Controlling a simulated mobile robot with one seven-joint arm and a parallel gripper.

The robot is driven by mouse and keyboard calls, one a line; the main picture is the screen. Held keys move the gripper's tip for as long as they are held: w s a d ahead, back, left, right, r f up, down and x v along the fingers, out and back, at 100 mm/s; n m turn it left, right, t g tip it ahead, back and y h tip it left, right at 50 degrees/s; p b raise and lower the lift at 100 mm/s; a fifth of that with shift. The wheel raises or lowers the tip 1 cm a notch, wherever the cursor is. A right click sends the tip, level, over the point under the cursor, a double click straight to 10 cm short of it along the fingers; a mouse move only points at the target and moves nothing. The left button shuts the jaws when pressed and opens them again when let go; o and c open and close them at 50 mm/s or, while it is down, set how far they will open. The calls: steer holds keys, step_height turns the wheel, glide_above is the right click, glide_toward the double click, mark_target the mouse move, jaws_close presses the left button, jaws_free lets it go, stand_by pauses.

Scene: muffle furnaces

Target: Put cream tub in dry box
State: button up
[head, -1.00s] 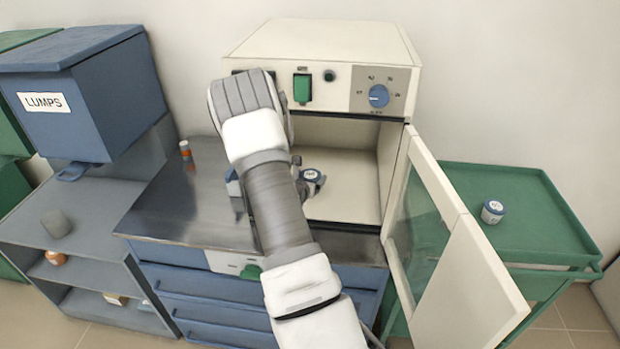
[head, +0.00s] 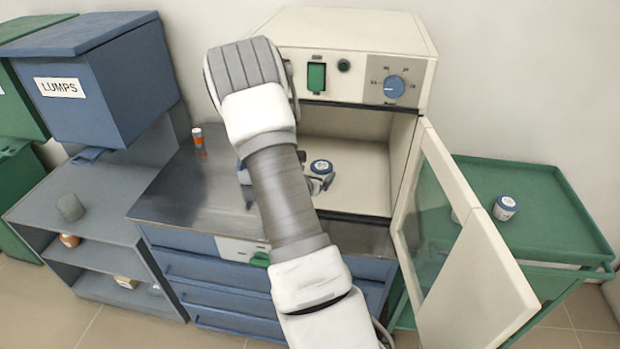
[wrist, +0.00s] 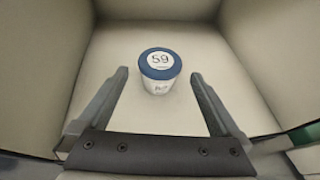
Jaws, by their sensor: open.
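A white tub with a blue lid (head: 321,166) stands upright on the floor of the open dry box (head: 345,200). In the wrist view the same tub (wrist: 160,70) shows a round white label reading 59 on its lid. My gripper (wrist: 160,76) is open, with one finger toward each side of the tub and visible gaps on both sides. In the head view my gripper (head: 318,182) is at the box opening, just in front of the tub and partly hidden by my arm.
The box door (head: 470,250) stands open toward the right front. A similar blue-lidded tub (head: 505,207) sits on the green cart (head: 540,190). An orange-and-white container (head: 198,137) stands on the steel worktop (head: 185,185). A blue LUMPS bin (head: 120,90) is at left.

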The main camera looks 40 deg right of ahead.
steer(key=s+a+r+m+g, duration=0.3)
steer(key=s+a+r+m, duration=0.2)
steer(key=s+r+m, duration=0.3)
steer(key=s+a+r+m+g, duration=0.3)
steer(key=s+a+r+m, duration=0.3)
steer(key=r, duration=0.4)
steer(key=s+a+r+m+t+y, duration=0.1)
steer(key=s+a+r+m+y, duration=0.1)
steer(key=a, duration=0.6)
steer(key=s+a+r+m+t+y, duration=0.2)
steer(key=s+a+m+y, duration=0.1)
steer(key=a, duration=0.5)
steer(key=s+a+r+m+t+y, duration=0.1)
steer(key=s+a+r+m+y, duration=0.1)
steer(key=a+m+y, duration=0.3)
steer(key=a+y, duration=0.1)
steer(key=a, duration=0.3)
steer(key=shift+s+r+t+y, duration=0.25)
steer(key=shift+r+t+y, duration=0.05)
steer(key=shift+t, duration=0.1)
steer(key=shift+a, duration=0.1)
